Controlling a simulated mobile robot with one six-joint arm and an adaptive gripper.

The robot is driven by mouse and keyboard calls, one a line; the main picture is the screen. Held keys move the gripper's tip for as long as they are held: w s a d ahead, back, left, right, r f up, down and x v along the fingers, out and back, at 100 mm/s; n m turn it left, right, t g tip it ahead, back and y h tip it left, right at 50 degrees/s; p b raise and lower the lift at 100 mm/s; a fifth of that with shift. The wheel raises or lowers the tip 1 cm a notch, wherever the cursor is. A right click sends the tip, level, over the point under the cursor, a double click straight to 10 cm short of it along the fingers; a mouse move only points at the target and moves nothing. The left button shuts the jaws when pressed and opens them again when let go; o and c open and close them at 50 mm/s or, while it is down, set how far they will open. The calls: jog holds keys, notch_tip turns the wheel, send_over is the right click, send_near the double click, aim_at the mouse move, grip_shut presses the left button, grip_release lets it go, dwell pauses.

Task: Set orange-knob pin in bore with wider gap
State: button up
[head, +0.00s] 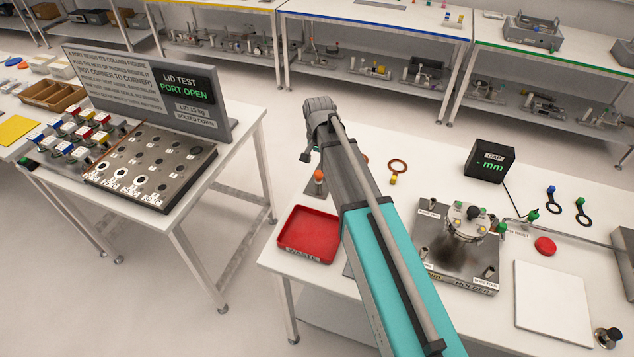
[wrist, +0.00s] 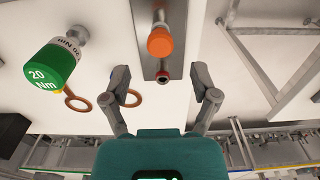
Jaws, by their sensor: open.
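An orange-knob pin (head: 319,176) stands upright on a small grey plate near the left end of the right table, beside my arm. In the wrist view the orange knob (wrist: 160,40) lies beyond my open fingers, centred between them. My gripper (wrist: 161,92) is open and empty, apart from the knob.
A red tray (head: 308,234) lies left of my arm. A gap display (head: 489,161) reads "- mm". A green 20 Nm tool (wrist: 52,66) shows in the wrist view. A white pad (head: 550,305) and red button (head: 545,245) are right.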

aim_at(318, 172)
jog(key=shift+f+b, duration=2.5)
jog(key=shift+f, duration=0.35)
grip_shut()
jog(key=shift+r, duration=0.15)
jog(key=shift+r+p, duration=2.8)
jog(key=shift+p, duration=0.2)
jog(key=shift+a, duration=0.15)
